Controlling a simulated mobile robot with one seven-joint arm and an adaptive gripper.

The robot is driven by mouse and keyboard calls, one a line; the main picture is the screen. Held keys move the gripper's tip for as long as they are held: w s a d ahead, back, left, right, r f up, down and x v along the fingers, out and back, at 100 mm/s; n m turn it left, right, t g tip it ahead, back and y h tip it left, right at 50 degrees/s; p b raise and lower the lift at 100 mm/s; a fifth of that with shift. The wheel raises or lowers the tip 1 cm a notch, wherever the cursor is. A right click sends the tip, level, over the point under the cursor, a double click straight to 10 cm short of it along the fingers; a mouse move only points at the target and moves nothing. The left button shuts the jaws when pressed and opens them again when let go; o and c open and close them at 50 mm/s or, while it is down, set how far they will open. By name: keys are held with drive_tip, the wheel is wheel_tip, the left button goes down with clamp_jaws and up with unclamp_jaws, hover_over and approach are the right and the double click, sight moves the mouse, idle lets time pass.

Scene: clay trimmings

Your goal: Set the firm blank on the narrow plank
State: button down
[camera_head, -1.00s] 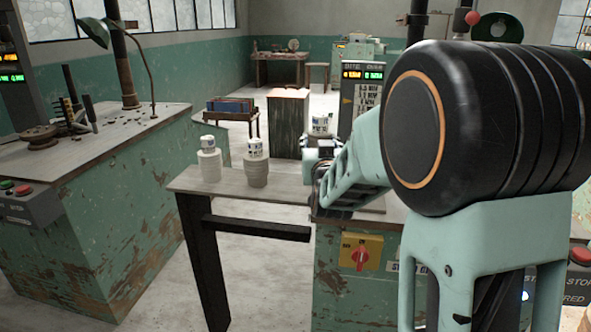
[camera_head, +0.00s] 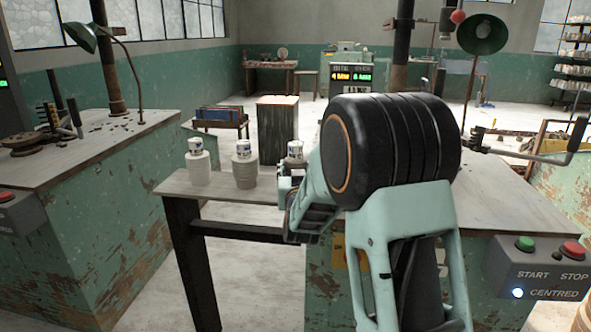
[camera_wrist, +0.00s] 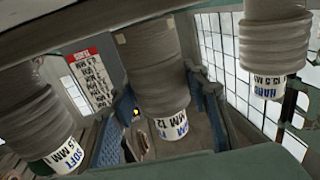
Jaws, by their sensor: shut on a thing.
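The narrow plank (camera_head: 218,190) is a grey board on dark legs in the head view. Two ribbed clay blanks with white labelled tops, a left one (camera_head: 199,169) and a middle one (camera_head: 244,170), stand upright on it. My gripper (camera_head: 290,180) is at its right part, beside a third labelled top (camera_head: 294,149); the rest there is hidden by my arm. In the upside-down wrist view, my gripper (camera_wrist: 168,118) has its blue fingers around the middle blank (camera_wrist: 155,65), whose label is partly legible. Blanks marked SOFT (camera_wrist: 32,115) and HARD (camera_wrist: 274,45) flank it. Base contact is hidden.
A green workbench (camera_head: 95,215) with a lamp and tools stands at the left. A control box (camera_head: 540,268) with START and STOP buttons is at the right front. A dark pedestal (camera_head: 277,130) and a small rack (camera_head: 220,122) stand behind the plank.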

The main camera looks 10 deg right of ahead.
drive_tip(key=shift+r, duration=0.1)
drive_tip(key=c, duration=1.1)
unclamp_jaws()
drive_tip(key=shift+f, duration=0.25)
drive_tip(key=shift+c, duration=0.2)
drive_tip(key=shift+r, duration=0.2)
drive_tip(key=s+a+p, duration=0.1)
drive_tip(key=s, duration=1.1)
drive_tip(key=shift+a, duration=0.2)
